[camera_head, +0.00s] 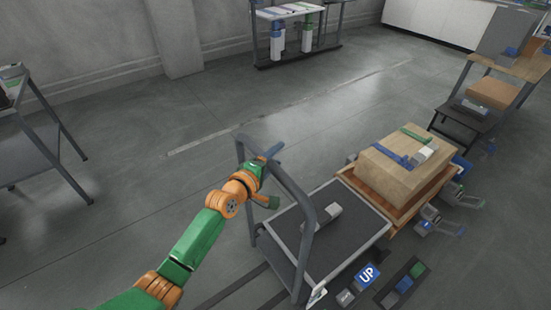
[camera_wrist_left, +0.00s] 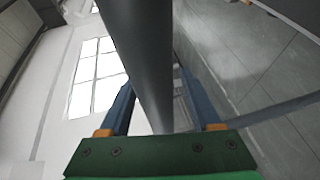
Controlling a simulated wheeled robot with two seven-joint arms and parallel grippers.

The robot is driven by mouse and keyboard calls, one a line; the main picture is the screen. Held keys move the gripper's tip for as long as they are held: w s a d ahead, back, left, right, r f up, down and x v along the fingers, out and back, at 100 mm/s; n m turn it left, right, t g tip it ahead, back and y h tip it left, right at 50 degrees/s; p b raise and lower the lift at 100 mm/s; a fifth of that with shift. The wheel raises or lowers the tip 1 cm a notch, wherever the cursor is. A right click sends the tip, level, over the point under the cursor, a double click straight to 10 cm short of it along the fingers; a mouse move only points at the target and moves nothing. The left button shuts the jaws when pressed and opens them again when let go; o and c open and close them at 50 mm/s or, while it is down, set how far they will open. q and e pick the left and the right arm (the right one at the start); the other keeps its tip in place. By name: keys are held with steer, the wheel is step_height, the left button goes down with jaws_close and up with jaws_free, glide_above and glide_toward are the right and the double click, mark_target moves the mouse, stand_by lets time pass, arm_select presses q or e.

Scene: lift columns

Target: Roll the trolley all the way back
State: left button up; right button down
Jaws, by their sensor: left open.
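The trolley has a dark flat deck (camera_head: 322,250) with a pale rim and a grey tubular push handle (camera_head: 290,192) at its left end. My left gripper (camera_head: 265,163), on the green and orange arm, is at the top bar of this handle. In the left wrist view the grey bar (camera_wrist_left: 145,50) runs between the two blue fingers of the open gripper (camera_wrist_left: 160,105), with a finger on each side. I cannot tell whether either finger touches it. The trolley's wheels are hidden. My right gripper is not in view.
A large brown box (camera_head: 400,168) sits in a wooden tray (camera_head: 382,200) close beyond the deck's far right end. A dark table (camera_head: 35,155) stands at left. The floor (camera_head: 130,220) left of the trolley is clear.

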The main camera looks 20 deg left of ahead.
arm_select(q)
steer(key=shift+s+r, duration=0.1)
steer(key=shift+s, duration=0.05)
jaws_close()
stand_by(1.3)
